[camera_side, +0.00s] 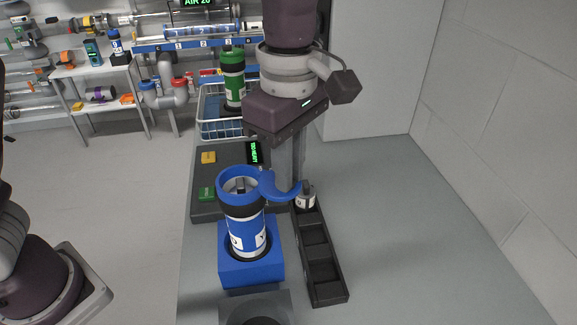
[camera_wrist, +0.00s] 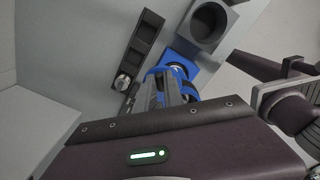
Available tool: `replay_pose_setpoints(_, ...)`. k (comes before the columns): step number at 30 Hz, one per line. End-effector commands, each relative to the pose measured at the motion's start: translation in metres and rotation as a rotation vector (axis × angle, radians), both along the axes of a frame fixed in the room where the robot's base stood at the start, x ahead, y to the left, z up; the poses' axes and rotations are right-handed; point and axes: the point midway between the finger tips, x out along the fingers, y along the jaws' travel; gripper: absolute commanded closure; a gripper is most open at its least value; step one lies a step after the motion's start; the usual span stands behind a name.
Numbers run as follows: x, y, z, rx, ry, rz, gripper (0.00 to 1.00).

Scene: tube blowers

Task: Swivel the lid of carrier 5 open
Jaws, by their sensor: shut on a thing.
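The blue and white carrier (camera_side: 246,232) stands upright in a blue square holder (camera_side: 250,270); I cannot read its number surely. Its top ring faces up, and I see into its mouth. The blue lid (camera_side: 282,188) sticks out to the right of the mouth, swung aside and still joined at the rim. My gripper (camera_side: 296,185) hangs above and is shut on the lid. In the wrist view my gripper's fingers (camera_wrist: 160,95) cover much of the carrier; blue parts (camera_wrist: 188,90) show beside them.
A black tray (camera_side: 323,267) with several compartments lies to the right; a small metallic cylinder (camera_side: 306,197) stands in its far end. A grey block with a round hole (camera_side: 256,308) is in front. A green carrier (camera_side: 233,78) stands in a wire basket behind. The table's right side is clear.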

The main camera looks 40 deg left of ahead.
Motion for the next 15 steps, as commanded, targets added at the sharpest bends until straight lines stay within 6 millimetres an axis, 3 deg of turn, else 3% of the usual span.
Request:
replay_pose_setpoints(3, -0.0005, 0.0005, -0.0006, 0.002, 0.003, 0.0, 1.0)
replay_pose_setpoints(4, -0.0005, 0.0005, -0.0006, 0.002, 0.003, 0.0, 0.82)
replay_pose_setpoints(7, -0.0004, 0.0004, -0.0005, 0.002, 0.002, 0.0, 0.65)
replay_pose_setpoints(15, -0.0002, 0.0002, 0.0004, 0.001, 0.001, -0.001, 0.65)
